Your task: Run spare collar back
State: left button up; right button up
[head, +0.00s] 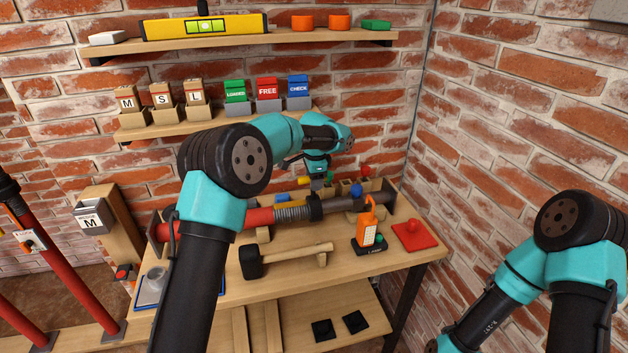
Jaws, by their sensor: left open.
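A prop lies across the workbench, with a red tube (262,217) at left, a bare threaded stretch (292,213) and a dark grey tube (346,203) at right. A dark collar (315,207) sits on it where the thread meets the grey tube. I take this as the spare collar, though no label shows. My left gripper (303,171) is open above and behind the prop, near the back of the bench. It looks apart from the collar, and my arm partly hides its fingers. My right arm shows at the right edge, but its gripper is out of view.
Shelves with card boxes (235,92) and a yellow level (205,25) are above. Red props (62,268) stand left.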

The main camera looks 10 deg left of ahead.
pick_arm(q)
jog(key=shift+f, duration=0.3)
jog(key=shift+r, duration=0.1)
grip_shut()
